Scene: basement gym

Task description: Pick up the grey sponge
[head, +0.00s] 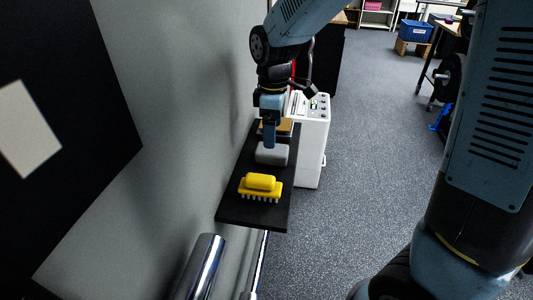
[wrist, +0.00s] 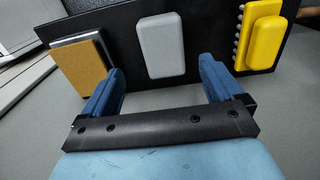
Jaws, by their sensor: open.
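The grey sponge (head: 271,154) is a pale rounded block lying on a black shelf (head: 248,211). In the wrist view the grey sponge (wrist: 161,46) is at the upper middle, beyond my fingertips and between their lines. My gripper (head: 269,140) is over the shelf at the sponge in the head view, and its finger overlaps the sponge's far edge there. In the wrist view my gripper (wrist: 162,78) has its two blue fingers wide apart with nothing between them. I cannot tell whether a finger touches the sponge.
A yellow brush (head: 261,186) with bristles lies nearer on the shelf. A tan-topped block (wrist: 82,69) lies on the sponge's other side. A grey wall (head: 190,130) runs along the shelf's left. A white cabinet (head: 313,140) stands right behind. Open floor lies to the right.

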